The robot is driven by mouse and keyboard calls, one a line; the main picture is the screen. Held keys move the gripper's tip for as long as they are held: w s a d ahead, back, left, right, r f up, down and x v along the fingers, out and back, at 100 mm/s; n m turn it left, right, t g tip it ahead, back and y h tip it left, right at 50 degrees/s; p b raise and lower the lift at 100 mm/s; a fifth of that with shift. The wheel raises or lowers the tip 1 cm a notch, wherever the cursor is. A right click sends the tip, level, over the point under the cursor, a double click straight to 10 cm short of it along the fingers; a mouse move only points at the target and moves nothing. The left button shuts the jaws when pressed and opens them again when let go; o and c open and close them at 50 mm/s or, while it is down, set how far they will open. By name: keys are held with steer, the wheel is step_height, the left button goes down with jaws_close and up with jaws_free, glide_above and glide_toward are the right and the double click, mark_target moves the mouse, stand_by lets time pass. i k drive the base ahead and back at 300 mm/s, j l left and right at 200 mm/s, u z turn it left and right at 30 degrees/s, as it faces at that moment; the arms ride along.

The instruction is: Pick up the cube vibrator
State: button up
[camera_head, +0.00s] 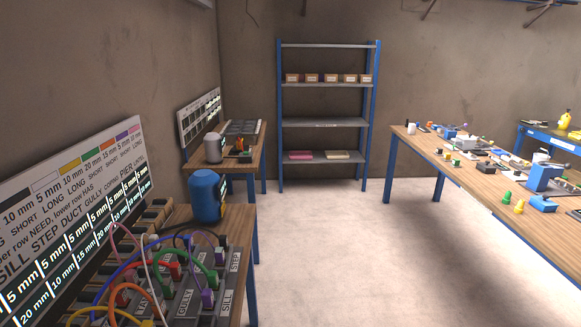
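I cannot tell which thing is the cube vibrator; the small items are too far away to identify. On the right table (470,187) stands a blue block-shaped device (543,178), with a smaller blue piece (543,204) in front of it. On the small table at the back left (222,166) are a grey rounded device (213,147) and a dark item with orange-red parts (243,147). A blue rounded container (205,196) stands on the near left table (237,225). My gripper is not in view.
Several coloured cables loop over a labelled panel (215,284) at the near left. A blue-framed shelf (325,122) against the back wall holds boxes. Another blue table (553,141) is at the far right. The pale floor (335,240) between the tables is clear.

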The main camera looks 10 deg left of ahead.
mark_target(235, 149)
steer(key=i+u, duration=0.2)
steer(key=i, duration=2.25)
steer(key=i+u, duration=0.15)
steer(key=i, duration=0.3)
steer(key=i+l+u, duration=0.1)
steer(key=i, duration=0.35)
steer(key=i+l+u, duration=0.15)
steer(key=i, duration=0.3)
steer(key=i+l+u, duration=0.1)
steer(key=i+l, duration=0.15)
steer(key=i, duration=0.2)
steer(key=i+l+u, duration=0.25)
steer(key=i+u, duration=0.15)
steer(key=i+l+u, duration=0.85)
steer(key=u, duration=0.35)
steer(key=i+l+u, duration=0.15)
steer(key=u, duration=0.3)
steer(key=i+l+u, duration=0.2)
steer(key=u, duration=0.25)
steer(key=l+u, duration=0.25)
steer(key=u, duration=0.15)
steer(key=i+l+u, duration=0.1)
steer(key=l+u, duration=0.2)
steer(key=u, duration=0.15)
steer(key=l+u, duration=0.25)
steer(key=u, duration=0.2)
steer(key=l+u, duration=0.25)
steer(key=u, duration=0.2)
